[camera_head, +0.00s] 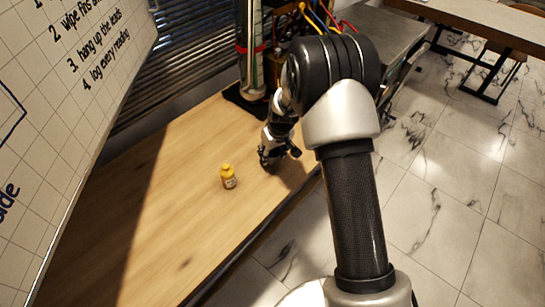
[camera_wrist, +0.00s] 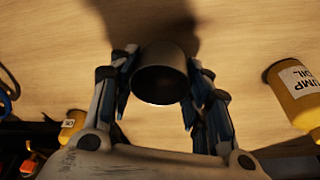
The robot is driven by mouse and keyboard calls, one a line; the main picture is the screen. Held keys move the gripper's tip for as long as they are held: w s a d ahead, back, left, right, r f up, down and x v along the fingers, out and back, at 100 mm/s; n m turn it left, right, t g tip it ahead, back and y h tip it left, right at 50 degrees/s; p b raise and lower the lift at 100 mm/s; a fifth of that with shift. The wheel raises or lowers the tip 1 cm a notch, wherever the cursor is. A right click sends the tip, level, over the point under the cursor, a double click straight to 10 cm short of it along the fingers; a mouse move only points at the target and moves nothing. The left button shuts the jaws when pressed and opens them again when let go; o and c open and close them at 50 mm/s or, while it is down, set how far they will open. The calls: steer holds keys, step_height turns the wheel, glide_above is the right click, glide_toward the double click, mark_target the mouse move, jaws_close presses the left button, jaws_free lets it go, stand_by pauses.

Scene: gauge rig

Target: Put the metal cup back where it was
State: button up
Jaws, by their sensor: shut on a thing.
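The metal cup (camera_wrist: 162,76) is between my gripper's two fingers in the wrist view, dark grey with its round opening facing the camera. My gripper (camera_wrist: 162,92) is shut on it, one finger on each side. The wooden table (camera_wrist: 60,40) is behind the cup, with a dark shadow on it; I cannot tell whether the cup touches the table. In the head view my gripper (camera_head: 276,160) is low over the table's right part, and the cup cannot be made out there.
A yellow bottle (camera_head: 228,177) labelled as pump oil stands left of my gripper in the head view. It also shows at the right in the wrist view (camera_wrist: 302,92). A smaller yellow container (camera_wrist: 72,124) is at lower left there. A whiteboard (camera_head: 70,90) borders the table's left.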

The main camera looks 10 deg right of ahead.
steer(key=shift+f, duration=0.7)
steer(key=shift+f, duration=0.15)
steer(key=o, duration=1.2)
